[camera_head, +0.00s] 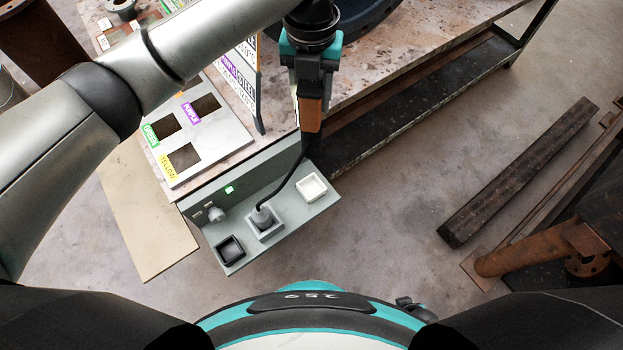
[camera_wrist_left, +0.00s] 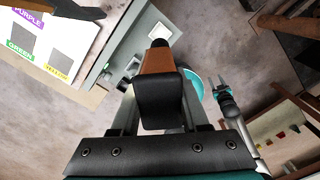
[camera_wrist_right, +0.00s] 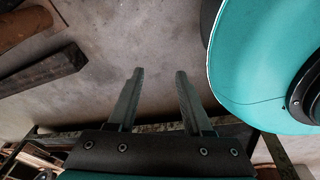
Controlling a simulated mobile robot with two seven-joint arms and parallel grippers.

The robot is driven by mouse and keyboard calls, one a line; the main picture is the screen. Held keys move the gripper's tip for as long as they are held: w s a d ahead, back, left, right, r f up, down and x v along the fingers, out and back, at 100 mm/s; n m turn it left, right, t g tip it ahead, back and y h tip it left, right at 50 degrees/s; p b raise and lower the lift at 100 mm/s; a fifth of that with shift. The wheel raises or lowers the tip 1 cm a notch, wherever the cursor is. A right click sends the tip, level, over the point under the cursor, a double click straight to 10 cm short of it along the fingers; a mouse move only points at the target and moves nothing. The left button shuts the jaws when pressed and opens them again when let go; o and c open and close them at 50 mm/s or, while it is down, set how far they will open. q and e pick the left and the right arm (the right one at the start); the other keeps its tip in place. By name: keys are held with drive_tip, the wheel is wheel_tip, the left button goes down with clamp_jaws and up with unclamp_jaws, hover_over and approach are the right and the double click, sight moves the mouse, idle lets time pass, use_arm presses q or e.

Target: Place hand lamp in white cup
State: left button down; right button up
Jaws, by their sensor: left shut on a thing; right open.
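My left gripper (camera_head: 309,92) reaches in from the top of the head view, shut on the hand lamp (camera_head: 310,115), which has an orange-brown body. The lamp also shows in the left wrist view (camera_wrist_left: 158,62), with a black part between the fingers. A dark cable runs from below the lamp to the grey cup in the middle of the shelf. The white cup (camera_head: 311,187) is at the right end of that shelf, below the lamp in the picture. My right gripper (camera_wrist_right: 160,76) is open and empty in the right wrist view.
The grey shelf (camera_head: 284,225) also carries a grey cup (camera_head: 265,223) and a black cup (camera_head: 230,250). A sorting board (camera_head: 213,140) and an upright sign (camera_head: 243,85) stand on the table. A beam (camera_head: 520,172) and rusty pipe (camera_head: 530,250) lie right. Floor between is open.

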sight(312, 146)
use_arm(q)
wheel_tip(312, 146, down, 4)
drive_tip(key=shift+r+b, duration=0.25)
drive_tip(key=shift+b, duration=0.35)
drive_tip(key=shift+s+f+b, duration=0.1)
drive_tip(key=shift+f+b, duration=0.25)
drive_tip(key=shift+f, duration=0.6)
wheel_tip(312, 146, down, 9)
drive_tip(key=b, duration=0.3)
drive_tip(key=shift+f+b, duration=1.2)
drive_tip(key=shift+f, duration=1.5)
use_arm(e)
drive_tip(key=w+a+r, duration=0.5)
drive_tip(key=w+a, duration=0.1)
drive_tip(key=w, duration=0.3)
drive_tip(key=shift+w+a+r+y, duration=0.2)
drive_tip(key=shift+w+r+y, duration=0.1)
use_arm(q)
drive_tip(key=shift+f, duration=0.1)
drive_tip(key=shift+c, duration=2)
unclamp_jaws()
use_arm(e)
drive_tip(key=shift+r, duration=0.1)
